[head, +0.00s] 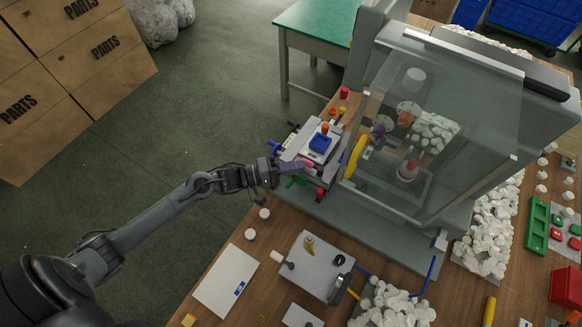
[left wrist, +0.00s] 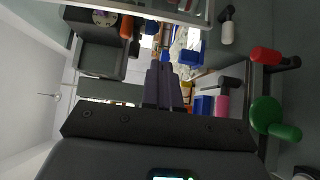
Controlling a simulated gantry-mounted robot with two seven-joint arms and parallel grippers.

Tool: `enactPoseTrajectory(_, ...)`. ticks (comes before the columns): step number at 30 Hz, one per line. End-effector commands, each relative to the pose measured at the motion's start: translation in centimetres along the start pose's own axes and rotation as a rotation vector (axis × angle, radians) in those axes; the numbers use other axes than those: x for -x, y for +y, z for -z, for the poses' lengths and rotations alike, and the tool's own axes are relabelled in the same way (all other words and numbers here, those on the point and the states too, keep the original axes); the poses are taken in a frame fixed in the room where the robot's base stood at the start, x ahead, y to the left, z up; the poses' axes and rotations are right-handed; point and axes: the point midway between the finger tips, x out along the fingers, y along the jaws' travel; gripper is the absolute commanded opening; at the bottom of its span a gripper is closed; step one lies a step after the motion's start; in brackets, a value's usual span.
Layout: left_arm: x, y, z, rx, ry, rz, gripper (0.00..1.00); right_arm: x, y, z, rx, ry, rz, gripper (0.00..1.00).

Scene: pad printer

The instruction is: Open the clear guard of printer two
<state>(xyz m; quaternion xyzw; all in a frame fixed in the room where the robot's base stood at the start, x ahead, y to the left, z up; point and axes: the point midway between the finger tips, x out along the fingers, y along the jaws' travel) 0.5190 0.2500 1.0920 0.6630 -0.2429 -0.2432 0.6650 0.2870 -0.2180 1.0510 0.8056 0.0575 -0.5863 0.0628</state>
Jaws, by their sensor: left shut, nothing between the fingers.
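The clear guard (head: 440,100) is a see-through panel box on the large grey printer (head: 545,75) in the head view. It appears lowered around the print heads and white parts inside. The yellow handle cannot be made out clearly in the wrist view. My right gripper is not in view.
The knobbed unit (head: 312,146) has a blue top block and red, green and blue knobs. A green knob (left wrist: 272,118) and red knob (left wrist: 268,56) are close in the wrist view. A grey box (head: 315,265) and white part piles (head: 390,305) are on the bench front.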

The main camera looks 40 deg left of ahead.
Motion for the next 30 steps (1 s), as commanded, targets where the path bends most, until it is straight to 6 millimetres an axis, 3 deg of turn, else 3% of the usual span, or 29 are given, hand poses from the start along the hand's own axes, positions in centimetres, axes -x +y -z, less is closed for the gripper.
enactPoseTrajectory(10,-6.5,0.2,0.0,-0.003,0.0,-0.002,0.0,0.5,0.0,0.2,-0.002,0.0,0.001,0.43)
enactPoseTrajectory(18,-8.4,0.1,-2.3,-0.002,0.001,0.0,0.0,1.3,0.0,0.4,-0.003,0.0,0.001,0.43)
enactPoseTrajectory(30,-8.9,0.0,-2.8,-0.003,0.002,0.001,0.0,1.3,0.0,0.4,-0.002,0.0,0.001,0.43)
